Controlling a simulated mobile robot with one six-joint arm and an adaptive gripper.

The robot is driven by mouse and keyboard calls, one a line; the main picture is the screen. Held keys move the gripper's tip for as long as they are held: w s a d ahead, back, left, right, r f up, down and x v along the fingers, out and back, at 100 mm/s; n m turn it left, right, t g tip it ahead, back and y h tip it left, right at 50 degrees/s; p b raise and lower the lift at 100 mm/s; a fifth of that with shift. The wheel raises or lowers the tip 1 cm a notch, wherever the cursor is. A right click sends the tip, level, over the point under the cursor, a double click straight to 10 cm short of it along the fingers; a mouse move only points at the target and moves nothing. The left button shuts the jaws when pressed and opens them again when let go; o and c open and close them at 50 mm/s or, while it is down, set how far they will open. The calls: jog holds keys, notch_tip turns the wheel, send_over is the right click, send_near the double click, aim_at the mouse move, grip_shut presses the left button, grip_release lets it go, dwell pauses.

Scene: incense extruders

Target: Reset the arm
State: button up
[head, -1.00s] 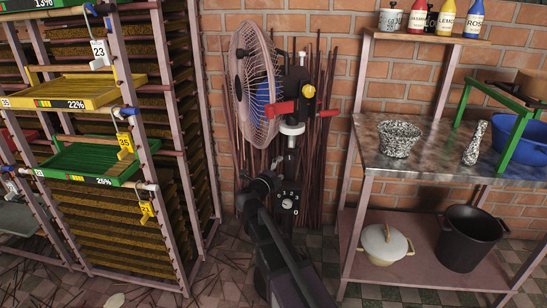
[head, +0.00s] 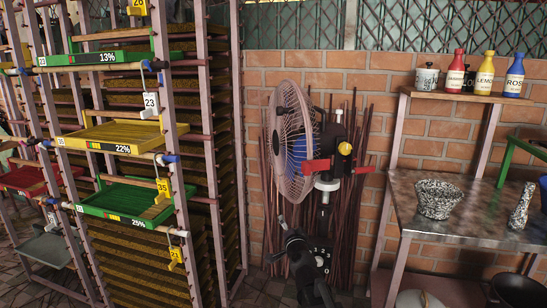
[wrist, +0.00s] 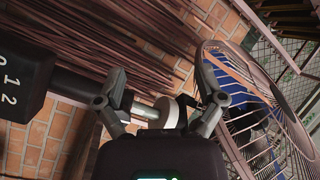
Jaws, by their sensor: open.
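My gripper (wrist: 161,106) shows in the wrist view with its two dark fingers spread apart and nothing held. The pole and a pale round collar (wrist: 146,110) of the fan stand show beyond and between the fingers; I cannot tell if they touch. In the head view, my dark arm reaches up from the bottom middle to the lower part of the stand. The standing fan (head: 284,125) has a pink cage, a red lever (head: 317,166) and a yellow knob (head: 345,148). A dark box with digits (wrist: 22,82) is at the left of the wrist view.
A rack with green and yellow trays (head: 115,138) stands left, close to the fan. A metal table (head: 460,215) with a speckled pot (head: 438,198) stands right. Brown sticks (head: 362,195) lean on the brick wall behind the fan. Some tiled floor is free.

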jog(key=s+d+f+n+g+y, duration=0.1)
jog(key=s+d+f+n+g, duration=0.1)
jog(key=s+f+n+g, duration=0.8)
jog(key=s+d+f+m+g+h, duration=0.1)
jog(key=s+d+f+g+h, duration=0.1)
jog(key=s+d+f+g, duration=0.45)
jog(key=s+d+f+g+h, duration=0.15)
jog(key=s+d, duration=0.25)
jog(key=s, duration=0.5)
notch_tip(320, 180, up, 33)
jog(key=p, duration=3.3)
jog(key=shift+h, duration=0.35)
